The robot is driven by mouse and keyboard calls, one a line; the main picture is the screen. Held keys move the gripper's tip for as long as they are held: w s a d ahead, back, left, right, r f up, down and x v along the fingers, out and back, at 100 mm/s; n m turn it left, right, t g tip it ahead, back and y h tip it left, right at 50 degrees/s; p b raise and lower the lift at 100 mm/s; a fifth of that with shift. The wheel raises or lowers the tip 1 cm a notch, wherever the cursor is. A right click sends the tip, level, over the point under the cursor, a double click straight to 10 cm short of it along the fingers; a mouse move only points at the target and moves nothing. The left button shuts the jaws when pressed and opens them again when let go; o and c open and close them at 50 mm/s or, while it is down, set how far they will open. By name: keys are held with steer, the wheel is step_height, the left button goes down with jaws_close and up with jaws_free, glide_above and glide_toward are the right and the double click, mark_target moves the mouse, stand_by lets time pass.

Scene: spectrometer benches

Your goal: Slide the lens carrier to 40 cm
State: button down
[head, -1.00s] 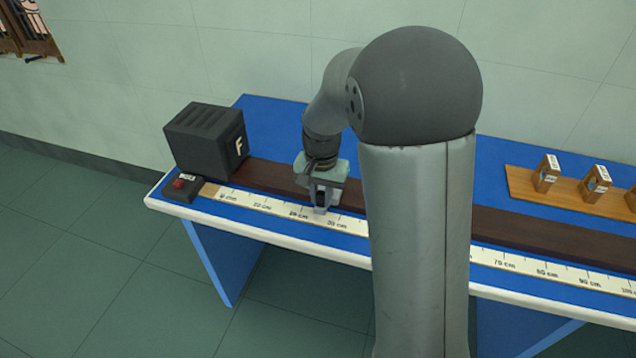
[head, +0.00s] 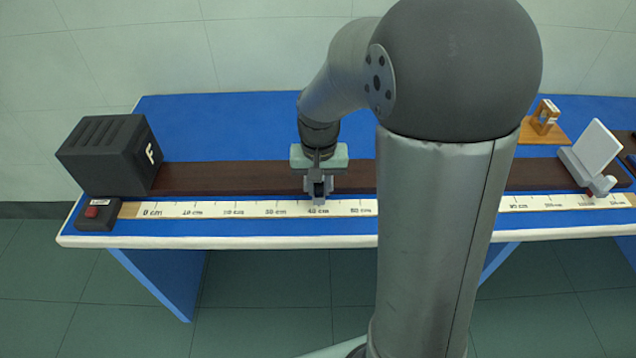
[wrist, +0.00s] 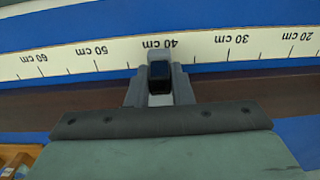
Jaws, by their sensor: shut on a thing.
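My gripper (head: 318,193) is over the dark rail (head: 225,178) of the bench, at its front side by the scale (head: 190,210). In the wrist view my gripper (wrist: 159,92) is shut on a small dark block, the visible part of the lens carrier (wrist: 159,70). The rest of the carrier is hidden by my gripper. In the wrist view the block lines up closely with the 40 cm label (wrist: 160,43). In the head view it is also at about the 40 cm label.
A black lamp box (head: 110,155) marked F stands at the rail's left end, with a red-button switch box (head: 97,213) in front. A white screen (head: 592,148) stands at the right end. A wooden holder (head: 546,118) is behind the rail. My arm hides the middle-right of the scale.

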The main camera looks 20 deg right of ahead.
steer(key=c, duration=1.3)
jaws_free()
steer(key=shift+r, duration=0.1)
step_height(320, 180, up, 17)
steer(key=shift+r+p, duration=0.15)
steer(key=shift+p, duration=0.3)
steer(key=s+f+n, duration=0.1)
steer(key=s+f, duration=0.2)
steer(key=s, duration=0.2)
steer(key=s+a+f+n+p, duration=0.1)
steer(key=s+f, duration=0.2)
steer(key=s, duration=0.3)
steer(key=s+f+n+p, duration=0.1)
steer(key=s+f, duration=0.2)
steer(key=s, duration=0.3)
steer(key=shift+s+a+f+n, duration=0.25)
steer(key=shift+f+n, duration=0.05)
steer(key=shift+f, duration=0.05)
